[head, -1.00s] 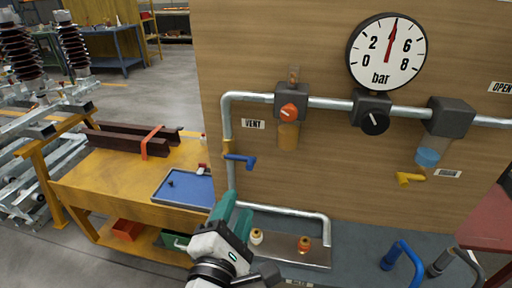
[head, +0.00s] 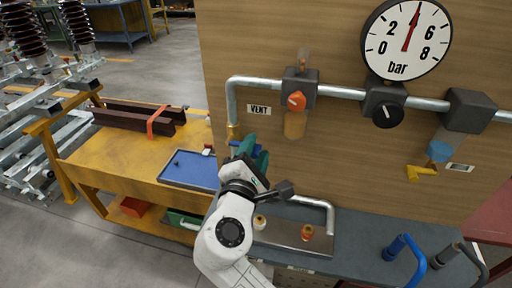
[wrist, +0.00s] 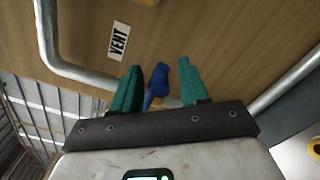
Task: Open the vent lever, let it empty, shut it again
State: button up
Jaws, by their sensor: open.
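The blue vent lever (head: 236,144) sits on the brass valve at the lower end of the left pipe (head: 232,112), below the VENT label (head: 259,109). In the head view my gripper (head: 255,152) covers much of the lever. In the wrist view the lever (wrist: 156,84) stands between the two green fingers of my gripper (wrist: 160,78), which are open with a gap on both sides. I cannot tell whether they touch it. The bar gauge (head: 407,38) has its red needle near the top, between 2 and 6.
An orange knob (head: 297,101), a black knob (head: 387,115) and a yellow lever (head: 421,172) are on the wooden board. Below my gripper are a metal tray (head: 290,238) with small fittings and a bent pipe. A blue tray (head: 190,170) lies on the yellow bench to the left.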

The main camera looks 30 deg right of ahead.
jog(key=shift+w+d, duration=0.2)
jog(key=shift+d, duration=0.05)
jog(key=shift+c, duration=0.3)
grip_shut()
jog(key=shift+f, duration=0.1)
